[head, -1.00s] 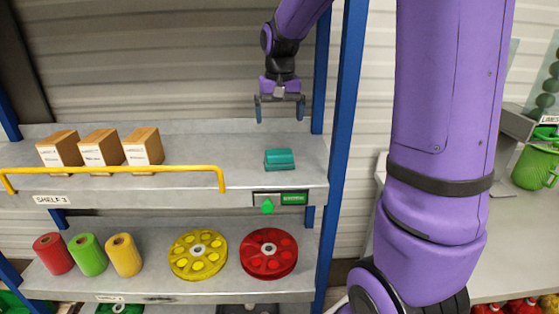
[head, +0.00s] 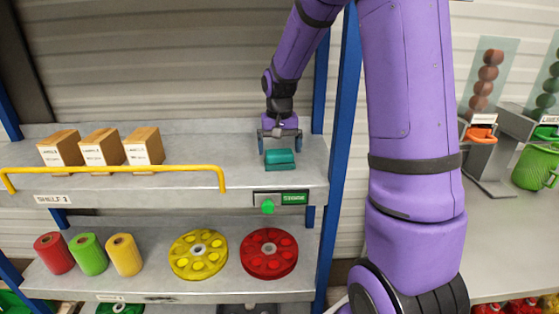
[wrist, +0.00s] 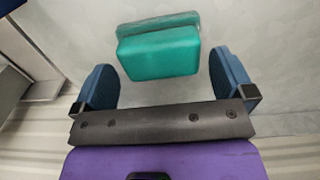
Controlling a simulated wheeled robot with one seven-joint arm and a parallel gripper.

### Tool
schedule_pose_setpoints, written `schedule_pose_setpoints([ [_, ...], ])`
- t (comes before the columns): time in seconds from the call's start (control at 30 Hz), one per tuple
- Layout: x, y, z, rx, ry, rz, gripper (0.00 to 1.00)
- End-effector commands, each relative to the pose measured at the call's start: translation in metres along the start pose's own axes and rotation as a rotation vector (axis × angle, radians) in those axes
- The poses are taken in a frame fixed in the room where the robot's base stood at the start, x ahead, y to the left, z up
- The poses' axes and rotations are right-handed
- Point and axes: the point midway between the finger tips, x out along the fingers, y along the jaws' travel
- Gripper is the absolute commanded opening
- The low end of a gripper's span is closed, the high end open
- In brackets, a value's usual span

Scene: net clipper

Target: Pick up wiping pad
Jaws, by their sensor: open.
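The wiping pad (head: 280,160) is a teal block lying on the right part of the upper shelf (head: 215,183). In the wrist view the pad (wrist: 158,52) lies beyond the fingertips, roughly centred between them. My gripper (head: 280,143) is open, just above and behind the pad, with one finger toward each side of it. In the wrist view both blue fingers of my gripper (wrist: 167,80) are spread wider than the pad, and nothing is between them. I cannot tell the exact height gap to the pad.
A blue post (head: 343,115) rises close to the right. Colored spools (head: 88,254) and discs (head: 198,254) sit on the lower shelf.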

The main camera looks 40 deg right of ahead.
Motion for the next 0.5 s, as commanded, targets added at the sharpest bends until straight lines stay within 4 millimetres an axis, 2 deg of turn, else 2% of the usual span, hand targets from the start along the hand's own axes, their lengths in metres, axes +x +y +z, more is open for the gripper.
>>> schedule_pose_setpoints([
  [0.1, 0.015, 0.0, 0.0, 0.0, -0.001, 0.001, 1.0],
  [0.2, 0.021, 0.0, 0.0, 0.0, 0.0, 0.0, 1.0],
  [0.43, 0.022, 0.0, 0.0, 0.0, 0.001, 0.0, 1.0],
  [0.47, 0.022, 0.0, 0.0, 0.0, 0.001, 0.0, 0.98],
  [0.5, 0.022, 0.0, 0.0, 0.0, 0.001, 0.0, 0.89],
])
